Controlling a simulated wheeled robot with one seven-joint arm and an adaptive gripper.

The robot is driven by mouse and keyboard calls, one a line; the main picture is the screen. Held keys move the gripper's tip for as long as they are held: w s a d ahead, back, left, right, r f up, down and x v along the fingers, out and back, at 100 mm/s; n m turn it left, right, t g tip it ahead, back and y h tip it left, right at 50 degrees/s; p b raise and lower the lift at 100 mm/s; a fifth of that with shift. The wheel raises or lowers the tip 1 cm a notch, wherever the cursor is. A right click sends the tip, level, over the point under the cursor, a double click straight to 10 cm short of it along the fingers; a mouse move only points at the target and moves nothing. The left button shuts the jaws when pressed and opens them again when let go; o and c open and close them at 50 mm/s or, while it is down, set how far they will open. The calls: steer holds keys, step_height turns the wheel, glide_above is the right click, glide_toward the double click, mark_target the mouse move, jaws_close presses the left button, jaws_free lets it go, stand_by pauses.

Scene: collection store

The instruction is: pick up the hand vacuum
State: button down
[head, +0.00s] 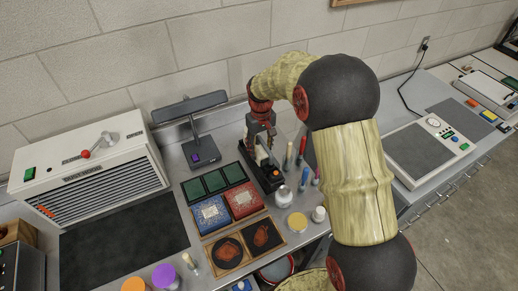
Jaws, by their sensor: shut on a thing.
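The hand vacuum (271,178) is a dark, elongated body with an orange spot and a pale part near its top. It sits on the grey worktop, right of the small framed pieces. My gripper (262,143) reaches down over it from above and is shut on its upper part. The fingertips are small here and partly merge with the vacuum's dark shape. I cannot tell whether its base touches the worktop.
A desk lamp (202,148) stands just left, before the block wall. A slatted machine (95,170) fills the left; a grey-topped device (418,148) stands right.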

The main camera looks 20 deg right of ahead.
step_height(320, 180, up, 6)
glide_above(267, 171)
steer(key=shift+f+p, duration=0.2)
steer(key=shift+p, duration=0.15)
